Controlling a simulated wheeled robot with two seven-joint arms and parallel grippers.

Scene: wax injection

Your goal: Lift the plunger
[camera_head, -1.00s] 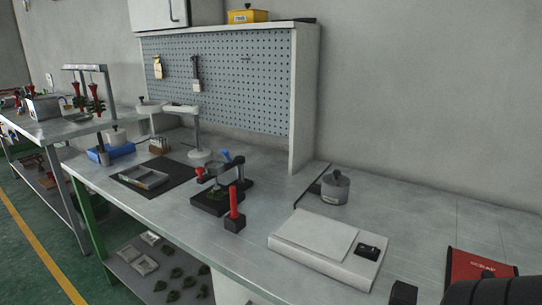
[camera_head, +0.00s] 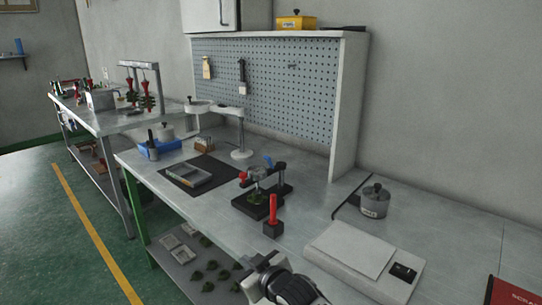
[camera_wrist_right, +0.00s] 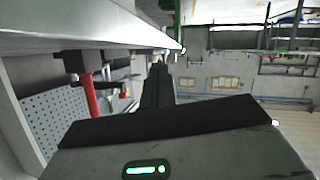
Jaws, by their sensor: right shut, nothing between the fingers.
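A red upright rod (camera_head: 273,208) stands in a small black block (camera_head: 273,230) on the bench. Behind it is a black clamp-like device (camera_head: 262,198) with a red knob, a blue-tipped lever and a green piece on its base. I cannot tell which of these is the plunger. My right gripper (camera_head: 262,266) is at the bottom of the head view, at the bench's front edge, apart from the rod. It is shut and empty. In the right wrist view the picture is turned over; the red rod (camera_wrist_right: 90,95) shows left of the dark fingers (camera_wrist_right: 158,80). My left gripper is not in view.
A white flat box (camera_head: 350,247) and a grey lidded pot (camera_head: 375,203) stand to the right. A dark mat with a grey tray (camera_head: 187,176), a white stand (camera_head: 241,153) and a blue bin (camera_head: 160,149) are left. Green pieces lie on the lower shelf (camera_head: 183,268).

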